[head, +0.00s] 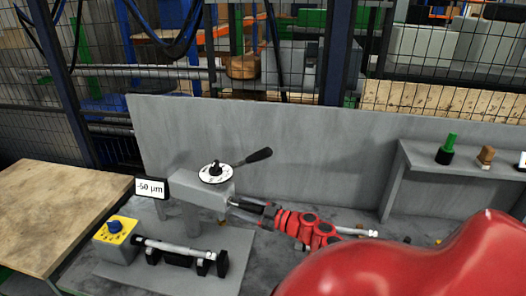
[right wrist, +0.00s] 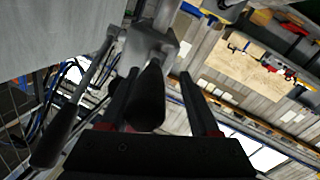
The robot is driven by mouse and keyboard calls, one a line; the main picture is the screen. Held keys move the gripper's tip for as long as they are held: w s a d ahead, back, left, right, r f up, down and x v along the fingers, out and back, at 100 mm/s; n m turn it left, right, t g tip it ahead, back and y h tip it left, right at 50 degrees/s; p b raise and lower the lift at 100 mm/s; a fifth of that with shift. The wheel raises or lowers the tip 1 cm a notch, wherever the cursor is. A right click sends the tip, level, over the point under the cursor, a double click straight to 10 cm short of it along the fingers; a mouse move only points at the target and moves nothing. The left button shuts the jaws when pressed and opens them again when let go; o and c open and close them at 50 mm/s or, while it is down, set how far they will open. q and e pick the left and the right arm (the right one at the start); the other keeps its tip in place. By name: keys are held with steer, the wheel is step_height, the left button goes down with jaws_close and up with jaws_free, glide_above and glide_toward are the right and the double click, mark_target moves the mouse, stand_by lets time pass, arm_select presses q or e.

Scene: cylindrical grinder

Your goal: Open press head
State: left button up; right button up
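The press head (head: 204,193) is a grey block on a grey stand, with a white dial (head: 215,172) and a black-ended lever (head: 259,155) on top. My right gripper (head: 243,208) is at the block's right side, its fingers pointing at it. In the right wrist view a dark handle (right wrist: 149,96) sits between the two spread fingers (right wrist: 163,88), nearer the left one, with a gap to the right one. The block (right wrist: 152,46) is just beyond, and the lever (right wrist: 58,128) hangs at left. My left gripper is not in view.
A display (head: 151,187) reads -50 µm. A yellow box with a blue knob (head: 115,229) and a metal shaft on black supports (head: 181,252) stand in front. A grey wall is behind, a shelf (head: 455,160) at right, a wooden table (head: 50,210) at left. My red arm hides the lower right.

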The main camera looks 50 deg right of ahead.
steer(key=b+v, duration=0.2)
steer(key=v, duration=1.4)
steer(key=shift+s+b, duration=0.4)
